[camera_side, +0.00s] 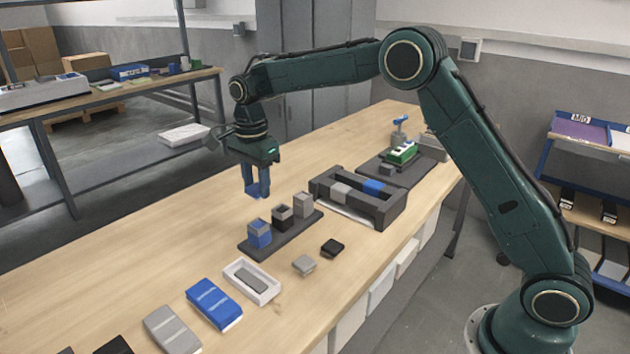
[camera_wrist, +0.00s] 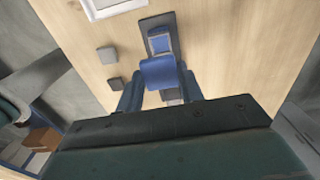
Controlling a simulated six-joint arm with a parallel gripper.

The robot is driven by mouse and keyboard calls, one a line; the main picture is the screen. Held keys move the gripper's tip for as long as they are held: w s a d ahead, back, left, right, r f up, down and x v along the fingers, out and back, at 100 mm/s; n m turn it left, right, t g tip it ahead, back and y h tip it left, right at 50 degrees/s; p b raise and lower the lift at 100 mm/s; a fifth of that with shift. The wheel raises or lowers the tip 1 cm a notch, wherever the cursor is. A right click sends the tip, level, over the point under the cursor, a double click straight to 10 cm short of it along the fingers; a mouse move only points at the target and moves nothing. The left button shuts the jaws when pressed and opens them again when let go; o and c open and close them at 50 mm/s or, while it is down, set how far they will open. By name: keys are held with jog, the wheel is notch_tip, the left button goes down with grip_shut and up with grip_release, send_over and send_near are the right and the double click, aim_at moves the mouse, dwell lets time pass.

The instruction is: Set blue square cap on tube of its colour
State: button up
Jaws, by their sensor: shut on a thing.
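My gripper (camera_side: 259,188) hangs above the table, behind and above the tube stand (camera_side: 246,247). In the wrist view my gripper (camera_wrist: 160,82) is shut on the blue square cap (camera_wrist: 158,72), which shows between its fingers. In the side view the cap is hard to tell from the blue fingers. The blue tube (camera_side: 259,238) stands upright in the near end of the stand, with a grey square rim at its open top. It also shows in the wrist view (camera_wrist: 160,44), just beyond the cap. The cap is apart from the tube.
A black tube (camera_side: 282,220) and a grey tube (camera_side: 303,206) share the stand. A grey cap (camera_side: 304,264) and a black cap (camera_side: 332,248) lie on the table in front. A dark rack (camera_side: 393,211) stands to the right. A white tray (camera_side: 268,293) lies nearer. Table left of the stand is clear.

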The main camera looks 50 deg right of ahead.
jog(key=shift+w+a+f, duration=0.1)
jog(key=shift+a, duration=0.25)
jog(key=shift+f, duration=0.1)
jog(key=shift+f, duration=2.7)
jog(key=shift+f, duration=0.65)
dwell(0.7)
jog(key=o, duration=1.5)
jog(key=shift+r, duration=0.1)
